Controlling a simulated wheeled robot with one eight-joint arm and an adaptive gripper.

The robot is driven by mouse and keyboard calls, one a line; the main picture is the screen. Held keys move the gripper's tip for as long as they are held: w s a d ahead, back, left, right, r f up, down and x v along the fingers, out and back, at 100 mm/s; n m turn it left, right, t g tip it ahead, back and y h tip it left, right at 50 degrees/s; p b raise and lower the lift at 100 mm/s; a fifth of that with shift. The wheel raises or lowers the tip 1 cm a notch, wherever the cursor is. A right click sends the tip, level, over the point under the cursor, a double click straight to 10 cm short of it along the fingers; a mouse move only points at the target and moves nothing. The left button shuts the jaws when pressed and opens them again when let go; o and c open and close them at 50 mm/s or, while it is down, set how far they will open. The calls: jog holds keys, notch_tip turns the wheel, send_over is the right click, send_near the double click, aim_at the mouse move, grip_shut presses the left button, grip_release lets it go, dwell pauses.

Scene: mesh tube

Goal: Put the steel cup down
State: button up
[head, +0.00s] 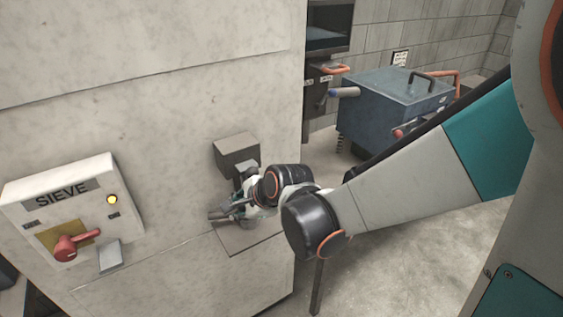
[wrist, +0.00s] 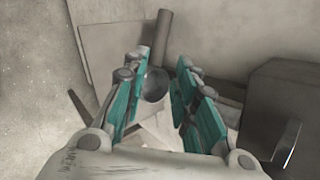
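My gripper (head: 228,211) is low in front of the concrete wall in the head view, over a small grey ledge. In the wrist view its two teal finger pads (wrist: 163,72) stand apart. The cup is not clearly made out in the head view.
A grey block (head: 237,156) juts from the wall just above my gripper; it is close on the right in the wrist view (wrist: 283,108). A SIEVE panel (head: 75,212) with a red handle is left. A blue lidded machine (head: 392,103) stands behind. Floor right of the ledge is open.

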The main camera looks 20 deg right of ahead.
jog(key=s+d+r+n+h, duration=0.2)
jog(key=s+d+r+n, duration=0.3)
jog(key=s+d+n, duration=0.2)
jog(key=s+d+r+n+h, duration=0.2)
jog(key=s+d+r+n, duration=0.3)
jog(key=s+n, duration=0.5)
jog(key=shift+s+d+r+n, duration=0.2)
jog(key=shift+s+d+n, duration=0.25)
jog(key=shift+d, duration=0.75)
jog(key=shift+a, duration=0.1)
